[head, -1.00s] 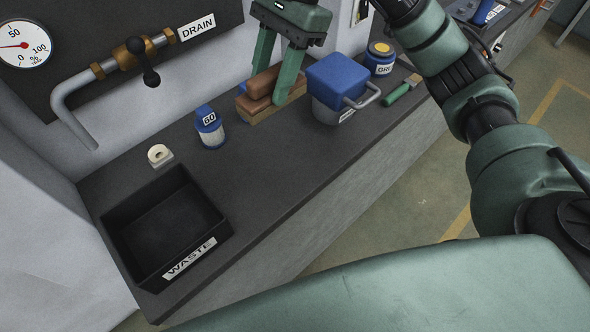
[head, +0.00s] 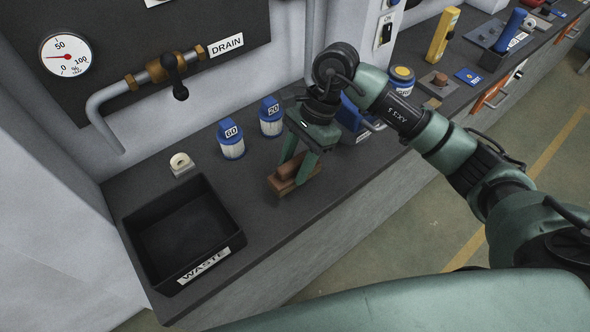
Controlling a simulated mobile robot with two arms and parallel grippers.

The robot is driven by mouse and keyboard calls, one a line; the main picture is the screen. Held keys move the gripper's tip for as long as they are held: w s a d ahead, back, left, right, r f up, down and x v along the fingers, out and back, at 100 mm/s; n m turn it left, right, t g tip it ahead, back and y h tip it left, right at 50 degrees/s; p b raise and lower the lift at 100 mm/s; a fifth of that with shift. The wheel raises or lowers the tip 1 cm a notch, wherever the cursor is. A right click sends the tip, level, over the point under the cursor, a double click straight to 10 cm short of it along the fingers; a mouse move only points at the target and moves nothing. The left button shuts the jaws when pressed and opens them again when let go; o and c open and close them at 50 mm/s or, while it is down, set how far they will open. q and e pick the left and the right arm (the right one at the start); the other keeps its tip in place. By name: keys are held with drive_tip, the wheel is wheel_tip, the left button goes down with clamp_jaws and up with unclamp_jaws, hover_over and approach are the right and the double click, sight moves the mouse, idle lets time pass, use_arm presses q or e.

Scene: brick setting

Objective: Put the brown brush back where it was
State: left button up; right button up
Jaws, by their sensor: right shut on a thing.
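The brown brush (head: 284,188) has a reddish-brown back above a paler brown lower part. My right gripper (head: 296,166) points down and is shut on the brush. The brush is at or just above the dark counter (head: 262,206), right of the black waste tray; I cannot tell whether it touches the counter. The fingers hide part of it. My left gripper is not in view.
The black tray (head: 212,268) labelled WASTE stands at left, with a white roll (head: 181,162) behind it. Blue-capped canisters 60 (head: 231,142) and 20 (head: 271,118) stand behind the brush. My right arm partly hides a blue-lidded container (head: 351,120). Counter between tray and brush is clear.

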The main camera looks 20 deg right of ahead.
sight(295, 174)
wheel_tip(295, 174, down, 3)
drive_tip(key=shift+f, duration=0.1)
drive_tip(key=shift+f, duration=0.1)
drive_tip(key=shift+f, duration=0.1)
drive_tip(key=o, duration=1.2)
